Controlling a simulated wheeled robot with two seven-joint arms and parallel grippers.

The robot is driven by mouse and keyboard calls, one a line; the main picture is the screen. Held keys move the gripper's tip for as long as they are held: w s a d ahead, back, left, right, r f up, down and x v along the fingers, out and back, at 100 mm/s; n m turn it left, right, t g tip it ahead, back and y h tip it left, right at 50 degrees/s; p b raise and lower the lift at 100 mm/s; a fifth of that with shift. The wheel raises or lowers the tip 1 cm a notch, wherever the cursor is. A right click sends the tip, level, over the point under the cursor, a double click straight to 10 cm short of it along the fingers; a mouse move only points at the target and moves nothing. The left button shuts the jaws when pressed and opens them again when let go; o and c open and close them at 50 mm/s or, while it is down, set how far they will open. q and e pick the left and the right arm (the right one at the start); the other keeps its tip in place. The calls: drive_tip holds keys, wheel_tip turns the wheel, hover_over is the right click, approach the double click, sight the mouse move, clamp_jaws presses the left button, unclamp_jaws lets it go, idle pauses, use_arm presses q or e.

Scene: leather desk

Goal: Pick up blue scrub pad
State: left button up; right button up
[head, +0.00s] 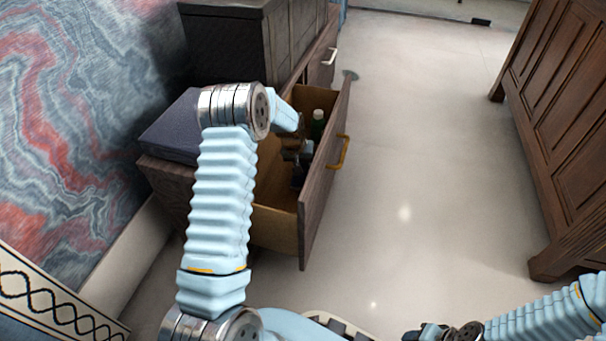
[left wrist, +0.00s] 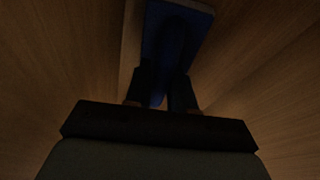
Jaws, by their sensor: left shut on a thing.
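The blue scrub pad (left wrist: 172,28) shows in the dark left wrist view as a flat blue slab between the two fingers. My left gripper (left wrist: 163,98) is shut on it, inside the open wooden drawer (head: 322,190). In the head view my left gripper (head: 299,172) reaches down into the drawer, and I cannot make out the pad there. My right gripper (head: 428,333) is at the bottom edge of the head view, partly cut off, far from the drawer.
The drawer has a yellow handle (head: 340,152). A dark cabinet (head: 235,45) stands behind, and a brown wooden cabinet (head: 560,110) is at right. The pale floor (head: 420,150) between is clear.

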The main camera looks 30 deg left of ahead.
use_arm(q)
clamp_jaws()
wheel_tip(320, 180, up, 28)
drive_tip(key=p, duration=0.6)
